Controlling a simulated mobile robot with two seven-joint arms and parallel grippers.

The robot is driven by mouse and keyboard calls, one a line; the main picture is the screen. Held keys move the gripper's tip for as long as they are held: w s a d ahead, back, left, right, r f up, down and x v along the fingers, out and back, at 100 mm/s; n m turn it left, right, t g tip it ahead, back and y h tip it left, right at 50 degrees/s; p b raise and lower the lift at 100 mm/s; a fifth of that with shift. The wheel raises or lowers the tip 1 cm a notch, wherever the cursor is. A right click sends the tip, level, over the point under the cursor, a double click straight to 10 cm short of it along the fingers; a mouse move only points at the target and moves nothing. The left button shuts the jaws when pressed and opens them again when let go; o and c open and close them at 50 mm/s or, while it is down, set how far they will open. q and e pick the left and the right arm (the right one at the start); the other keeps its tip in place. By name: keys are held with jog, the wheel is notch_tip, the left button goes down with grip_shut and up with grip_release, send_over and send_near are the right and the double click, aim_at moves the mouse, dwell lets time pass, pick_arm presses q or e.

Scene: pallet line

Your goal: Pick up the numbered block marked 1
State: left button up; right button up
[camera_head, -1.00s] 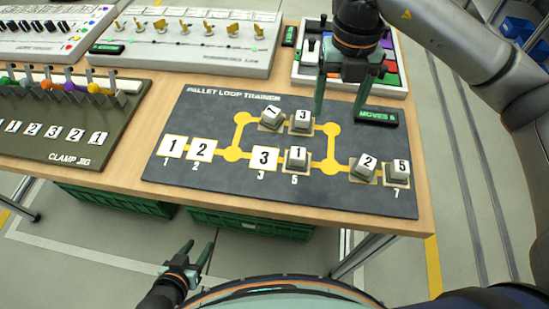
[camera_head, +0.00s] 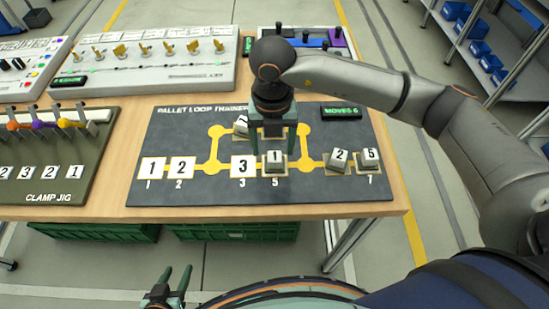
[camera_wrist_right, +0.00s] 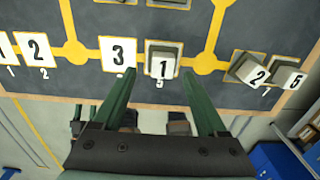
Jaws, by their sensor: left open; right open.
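The block marked 1 (camera_head: 275,158) is a light grey cube on a tan base, at the spot labelled 5 on the dark pallet board (camera_head: 210,193). It also shows upright in the right wrist view (camera_wrist_right: 162,62). My right gripper (camera_head: 275,148) is open and empty, pointing down over this block. In the right wrist view its fingertips (camera_wrist_right: 160,75) lie to the left and right of the block's near edge; whether they are level with it I cannot tell. My left gripper (camera_head: 176,269) is open and empty, below the table's front edge.
Blocks marked 2 (camera_head: 338,158) and 5 (camera_head: 371,157) stand at the right. A block (camera_head: 240,127) at the back is partly hidden by my right gripper. A flat white square marked 3 (camera_head: 242,166) is left of block 1. The clamp jig (camera_head: 50,175) lies further left.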

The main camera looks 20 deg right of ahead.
aim_at(274, 156)
jog(key=f, duration=0.4)
jog(key=shift+d+f, duration=0.1)
jog(key=shift+d, duration=0.1)
jog(key=shift+c, duration=0.3)
grip_shut()
